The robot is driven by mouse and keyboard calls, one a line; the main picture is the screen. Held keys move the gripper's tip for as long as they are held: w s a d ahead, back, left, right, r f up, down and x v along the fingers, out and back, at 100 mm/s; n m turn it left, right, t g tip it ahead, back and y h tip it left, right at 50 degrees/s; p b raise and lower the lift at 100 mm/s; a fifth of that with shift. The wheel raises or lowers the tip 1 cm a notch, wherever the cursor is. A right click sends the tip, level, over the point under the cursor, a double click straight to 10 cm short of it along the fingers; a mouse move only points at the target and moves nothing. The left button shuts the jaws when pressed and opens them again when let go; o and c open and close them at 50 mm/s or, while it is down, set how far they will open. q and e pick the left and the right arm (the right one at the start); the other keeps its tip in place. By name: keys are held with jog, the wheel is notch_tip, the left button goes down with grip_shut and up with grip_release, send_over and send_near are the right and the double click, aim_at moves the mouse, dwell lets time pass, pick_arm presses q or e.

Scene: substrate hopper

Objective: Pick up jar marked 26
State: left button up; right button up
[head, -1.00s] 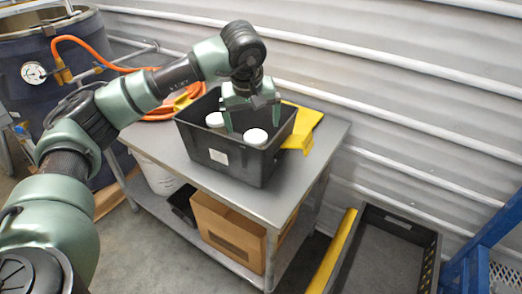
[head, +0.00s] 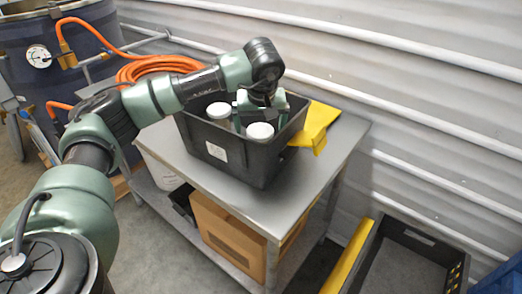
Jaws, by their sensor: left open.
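A black bin (head: 232,163) stands on a grey metal table (head: 275,205). Two jars with white lids show inside it: a front jar (head: 260,132) near the bin's front wall and a rear-left jar (head: 219,111). No number can be read on either jar. My left gripper (head: 257,122) is open and points down into the bin, with its fingers around or just behind the front jar; I cannot tell whether they touch it. The fingertips are partly hidden by the jar and bin. My right gripper is not in view.
A yellow object (head: 318,122) lies against the bin's right side. A coiled orange hose (head: 160,66) is behind the table's left. A cardboard box (head: 228,232) sits on the lower shelf. A dark crate (head: 408,250) stands on the floor at right. A corrugated wall is behind.

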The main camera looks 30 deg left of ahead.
aim_at(260, 131)
pick_arm(q)
jog(key=shift+x, duration=1)
jog(key=shift+w+a+f+p, duration=0.2)
jog(key=shift+w+f+p, duration=0.1)
jog(key=shift+f+p, duration=0.25)
jog(key=p+x, duration=0.1)
jog(key=x, duration=0.2)
jog(key=shift+w+a+f, duration=0.1)
jog(key=shift+w+f, duration=0.15)
jog(key=shift+w, duration=0.05)
jog(key=shift+w+a+f, duration=0.1)
jog(key=shift+w+f, duration=0.05)
jog(key=shift+f, duration=0.25)
jog(key=c, duration=1.6)
jog(key=shift+r, duration=0.1)
jog(key=c, duration=0.3)
jog(key=shift+r, duration=0.1)
